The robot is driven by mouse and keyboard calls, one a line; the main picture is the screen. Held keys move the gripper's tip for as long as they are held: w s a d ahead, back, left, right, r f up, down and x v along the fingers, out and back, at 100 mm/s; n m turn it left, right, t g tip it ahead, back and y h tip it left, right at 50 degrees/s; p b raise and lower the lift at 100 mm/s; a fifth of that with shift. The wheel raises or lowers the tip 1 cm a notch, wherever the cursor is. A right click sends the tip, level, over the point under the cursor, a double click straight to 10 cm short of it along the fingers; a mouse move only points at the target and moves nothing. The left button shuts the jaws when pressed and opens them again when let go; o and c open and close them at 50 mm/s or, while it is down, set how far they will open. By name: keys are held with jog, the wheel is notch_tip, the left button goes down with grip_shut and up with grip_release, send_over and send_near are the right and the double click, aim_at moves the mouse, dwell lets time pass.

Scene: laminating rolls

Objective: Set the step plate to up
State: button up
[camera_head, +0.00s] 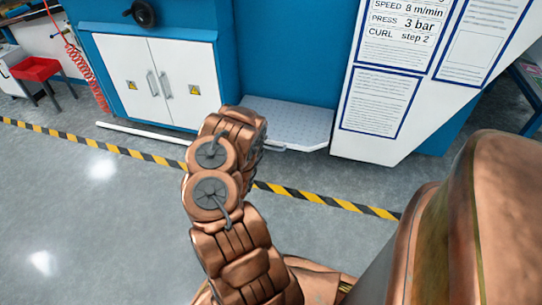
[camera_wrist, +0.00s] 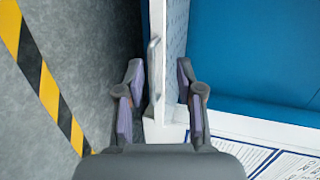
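The step plate (camera_head: 293,119) is a grey tread plate at the foot of the blue machine, lying out flat and low in the head view. A light bar handle (camera_head: 272,147) is on its front edge. In the wrist view, the plate's white front edge (camera_wrist: 158,35) and the handle (camera_wrist: 153,68) run between the fingers of my gripper (camera_wrist: 159,68). My gripper is open, one finger on each side in the picture; I see no clear contact. In the head view my arm covers the plate's left part and hides the gripper.
White cabinet doors (camera_head: 158,79) are left of the plate, and a white panel with printed sheets (camera_head: 380,102) is right of it. A white bar (camera_head: 145,132) lies along the floor. Yellow-black tape (camera_head: 325,199) crosses the open floor in front.

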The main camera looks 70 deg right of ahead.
jog(key=m+g+h+b, duration=0.1)
send_near(271, 148)
jog(key=d+f, duration=0.1)
jog(key=d, duration=0.2)
jog(key=b+x, duration=0.1)
jog(key=x, duration=0.4)
jog(key=b+x, duration=0.1)
jog(key=x, duration=0.1)
jog(key=shift+w+d+b, duration=0.2)
jog(key=shift+w+b, duration=0.1)
grip_shut()
